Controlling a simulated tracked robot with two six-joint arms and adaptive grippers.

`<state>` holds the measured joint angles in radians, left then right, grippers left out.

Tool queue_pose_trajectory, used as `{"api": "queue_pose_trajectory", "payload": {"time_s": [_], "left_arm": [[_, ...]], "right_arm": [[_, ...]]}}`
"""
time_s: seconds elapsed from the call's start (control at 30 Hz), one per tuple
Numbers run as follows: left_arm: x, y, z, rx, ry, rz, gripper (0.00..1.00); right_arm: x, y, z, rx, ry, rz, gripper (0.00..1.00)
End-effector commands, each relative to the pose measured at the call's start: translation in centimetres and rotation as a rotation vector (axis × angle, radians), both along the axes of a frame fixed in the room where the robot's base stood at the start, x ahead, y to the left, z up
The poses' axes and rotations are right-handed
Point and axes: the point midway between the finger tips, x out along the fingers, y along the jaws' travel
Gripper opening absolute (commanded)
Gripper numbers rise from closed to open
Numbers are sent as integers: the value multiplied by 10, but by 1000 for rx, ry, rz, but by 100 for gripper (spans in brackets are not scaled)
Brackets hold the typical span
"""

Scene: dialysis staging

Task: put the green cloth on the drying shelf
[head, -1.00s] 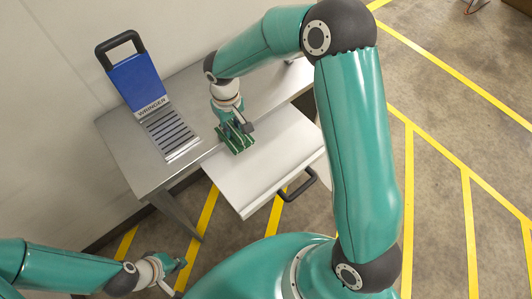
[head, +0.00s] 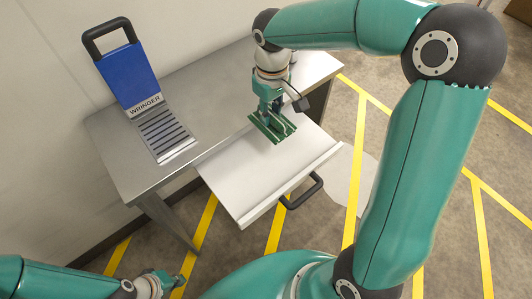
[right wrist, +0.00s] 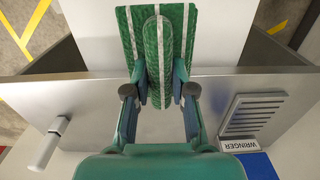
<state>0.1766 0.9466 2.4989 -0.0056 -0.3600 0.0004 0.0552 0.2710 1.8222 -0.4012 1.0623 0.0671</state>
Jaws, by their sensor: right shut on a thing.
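The green cloth (head: 272,127) with white stripes is at the back right part of the drying shelf, the white pull-out panel (head: 245,185) with a black handle. My right gripper (head: 270,112) is above the cloth and shut on a raised fold of it. In the right wrist view the pinched fold of the cloth (right wrist: 157,50) stands between the fingers of my right gripper (right wrist: 160,95), with a flatter part behind it. I cannot tell whether the cloth touches the shelf. My left gripper (head: 165,282) is low at bottom left, away from the cloth; its fingers are too small to read.
A steel table (head: 115,150) stands behind the shelf. On it is a blue wringer (head: 133,80) with a black handle and slotted plate. The right wrist view also shows a pale cylinder (right wrist: 48,143) on the table. The shelf's front and left are bare.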

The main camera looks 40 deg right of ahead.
Motion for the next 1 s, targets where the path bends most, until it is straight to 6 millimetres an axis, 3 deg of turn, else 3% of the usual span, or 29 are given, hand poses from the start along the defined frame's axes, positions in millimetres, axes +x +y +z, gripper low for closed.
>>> {"api": "queue_pose_trajectory", "payload": {"time_s": [0.03,0.2,0.4,0.67,0.9,1.0], "left_arm": [[0,0,-1,0,0,0,0],[0,0,-4,0,0,0,0],[0,0,-5,0,0,0,0],[0,0,-6,0,0,0,0],[0,0,-8,0,0,0,0],[0,0,-8,0,0,0,0]], "right_arm": [[-2,0,-17,0,8,0,0],[-2,0,-63,0,7,-1,0],[-1,0,-102,2,3,0,0],[-1,0,-122,1,2,-1,0],[0,0,-153,1,1,0,0],[0,0,-156,1,-1,0,0]]}}
